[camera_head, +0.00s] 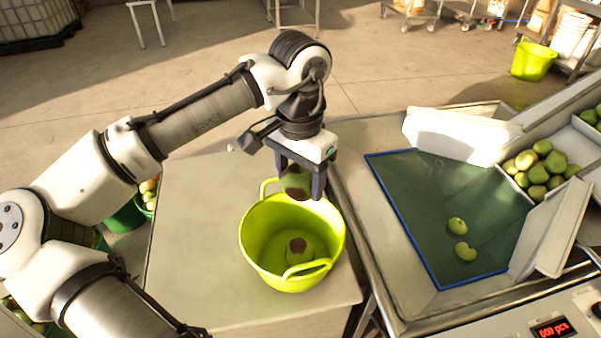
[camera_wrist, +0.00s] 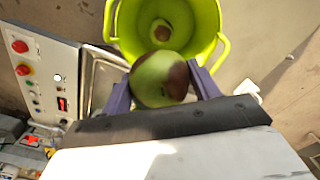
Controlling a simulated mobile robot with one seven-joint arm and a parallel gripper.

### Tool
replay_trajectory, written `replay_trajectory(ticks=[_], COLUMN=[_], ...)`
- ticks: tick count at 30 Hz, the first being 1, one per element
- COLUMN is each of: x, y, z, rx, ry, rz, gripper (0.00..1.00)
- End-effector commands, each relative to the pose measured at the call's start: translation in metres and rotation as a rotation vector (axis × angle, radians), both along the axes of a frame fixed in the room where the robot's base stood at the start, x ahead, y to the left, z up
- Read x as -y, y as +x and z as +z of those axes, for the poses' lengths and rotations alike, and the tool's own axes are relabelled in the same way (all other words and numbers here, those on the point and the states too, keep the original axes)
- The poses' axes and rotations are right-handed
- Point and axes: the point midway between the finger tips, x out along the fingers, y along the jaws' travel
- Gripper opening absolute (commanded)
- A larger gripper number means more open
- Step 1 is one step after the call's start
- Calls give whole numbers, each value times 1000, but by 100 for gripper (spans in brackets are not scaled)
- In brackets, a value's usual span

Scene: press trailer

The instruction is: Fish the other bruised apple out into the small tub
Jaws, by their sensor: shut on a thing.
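My gripper (camera_head: 301,180) is shut on a green apple with a dark brown bruise (camera_head: 296,183), held above the far rim of the lime-green tub (camera_head: 262,240). In the wrist view the held apple (camera_wrist: 158,82) sits between the two purple fingers, its brown patch on the right side. A second bruised apple (camera_head: 299,252) lies on the tub's floor, and it also shows in the wrist view (camera_wrist: 161,32). The tub stands on a pale table top (camera_head: 195,215). Two green apples (camera_head: 461,239) lie on the dark green surface inside the blue-edged tray (camera_head: 420,180) to the right.
A hopper of several green apples (camera_head: 542,165) stands at the right, beside white guide plates (camera_head: 460,135). A control panel with a red display (camera_head: 555,327) is at the lower right. The table left of the tub is clear. Another lime tub (camera_head: 533,62) stands on the floor behind.

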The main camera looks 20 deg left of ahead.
Motion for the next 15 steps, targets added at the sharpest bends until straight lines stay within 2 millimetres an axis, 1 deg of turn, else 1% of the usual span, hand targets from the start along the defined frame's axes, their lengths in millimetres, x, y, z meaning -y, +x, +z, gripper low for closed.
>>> replay_trajectory(ticks=[1,6,10,15], x=[0,0,0,0], y=[0,0,0,0], z=[-12,-31,-38,-38], rx=[-1,0,0,1], ry=[1,2,1,0], rz=[1,1,1,0], gripper=[34,34,34,34])
